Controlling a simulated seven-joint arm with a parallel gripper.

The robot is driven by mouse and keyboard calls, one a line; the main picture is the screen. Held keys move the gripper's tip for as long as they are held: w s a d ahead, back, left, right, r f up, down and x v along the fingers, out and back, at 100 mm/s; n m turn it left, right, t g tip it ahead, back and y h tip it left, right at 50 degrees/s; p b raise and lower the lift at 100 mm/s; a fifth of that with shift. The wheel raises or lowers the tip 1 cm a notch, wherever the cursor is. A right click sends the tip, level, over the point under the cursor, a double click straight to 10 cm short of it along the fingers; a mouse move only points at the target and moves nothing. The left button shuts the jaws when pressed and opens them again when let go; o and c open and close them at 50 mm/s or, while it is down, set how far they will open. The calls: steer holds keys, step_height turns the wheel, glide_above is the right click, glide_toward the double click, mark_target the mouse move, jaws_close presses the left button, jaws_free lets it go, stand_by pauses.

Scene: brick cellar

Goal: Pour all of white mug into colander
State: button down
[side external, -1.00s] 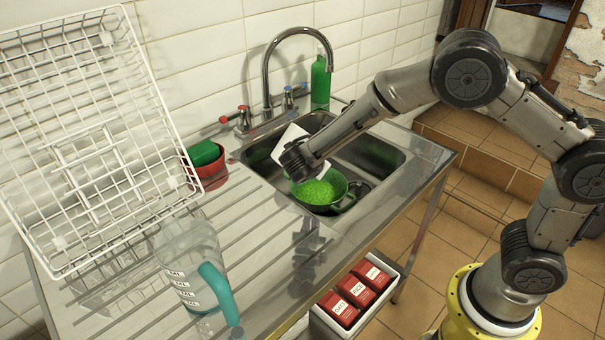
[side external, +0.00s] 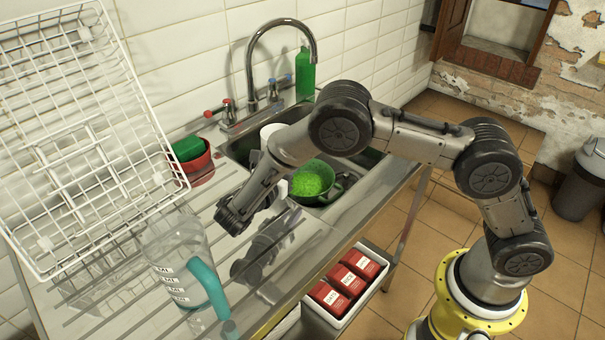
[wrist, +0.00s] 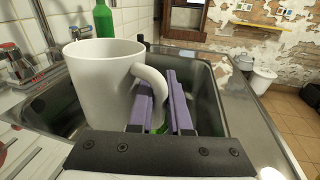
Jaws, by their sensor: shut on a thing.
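The white mug (wrist: 103,85) stands roughly upright in the wrist view, its handle at the purple fingers of my gripper (wrist: 158,88), which is shut on it. In the side view the mug (side external: 270,131) shows only partly behind my arm, above the sink; my fingers are hidden there. A little green shows behind my fingers in the wrist view. The mug's inside is mostly out of sight.
The tap (side external: 252,70) rises behind the sink (side external: 372,158). A clear jug (side external: 180,255) and a white wire rack (side external: 75,125) stand on the drainboard. A green bottle (side external: 305,75) is behind.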

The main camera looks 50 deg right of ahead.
step_height(320, 180, up, 6)
steer(key=shift+a+r+h, duration=0.15)
steer(key=shift+a+h, duration=0.05)
steer(key=shift+h, duration=0.1)
stand_by(0.3)
steer(key=shift+w, duration=0.1)
stand_by(0.4)
